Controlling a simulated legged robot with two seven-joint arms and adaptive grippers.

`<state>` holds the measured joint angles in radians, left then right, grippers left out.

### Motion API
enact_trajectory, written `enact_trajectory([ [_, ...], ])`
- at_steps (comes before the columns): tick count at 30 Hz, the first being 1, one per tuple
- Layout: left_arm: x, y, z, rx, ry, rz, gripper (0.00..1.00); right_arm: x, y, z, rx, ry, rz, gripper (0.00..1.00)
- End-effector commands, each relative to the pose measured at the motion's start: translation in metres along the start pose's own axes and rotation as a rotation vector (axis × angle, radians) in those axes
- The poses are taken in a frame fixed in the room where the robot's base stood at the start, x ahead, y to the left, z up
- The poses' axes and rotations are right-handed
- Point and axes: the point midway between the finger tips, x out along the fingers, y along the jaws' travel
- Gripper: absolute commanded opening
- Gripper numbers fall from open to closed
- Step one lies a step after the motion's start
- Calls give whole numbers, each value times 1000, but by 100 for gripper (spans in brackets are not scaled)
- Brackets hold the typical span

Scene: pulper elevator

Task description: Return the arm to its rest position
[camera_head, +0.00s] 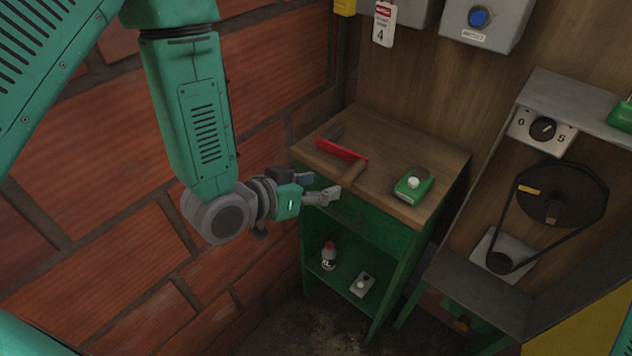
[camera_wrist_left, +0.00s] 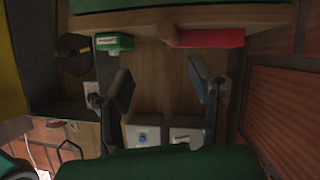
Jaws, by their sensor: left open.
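My left arm (camera_head: 200,120) is green and grey and comes in from the upper left in the head view. Its left gripper (camera_head: 325,190) is in front of the left side of a small wooden-topped cabinet (camera_head: 385,150), near the top's front edge. In the left wrist view the two fingers of the left gripper (camera_wrist_left: 166,88) stand wide apart with nothing between them. The gripper is open and empty. My right gripper does not show in either view.
A red object with a wooden handle (camera_head: 354,172) and a green box with a white button (camera_head: 413,184) lie on the cabinet top. A bottle (camera_head: 328,256) stands on the lower shelf. A brick wall (camera_head: 110,235) is close on the left. A belt-and-pulley machine (camera_head: 545,195) stands right.

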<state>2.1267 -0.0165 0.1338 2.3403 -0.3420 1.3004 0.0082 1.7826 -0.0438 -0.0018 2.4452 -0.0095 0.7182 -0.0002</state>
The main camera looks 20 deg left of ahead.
Motion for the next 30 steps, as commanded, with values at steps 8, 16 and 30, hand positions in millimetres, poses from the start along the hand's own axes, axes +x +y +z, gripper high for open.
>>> enact_trajectory([
  [8,-9,-7,12,-9,-22,-9,48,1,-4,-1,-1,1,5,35],
  [16,-33,-38,163,-77,-409,-152,48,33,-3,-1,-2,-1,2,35],
  [30,-149,-56,350,-210,-1026,-371,48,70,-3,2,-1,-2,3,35],
])
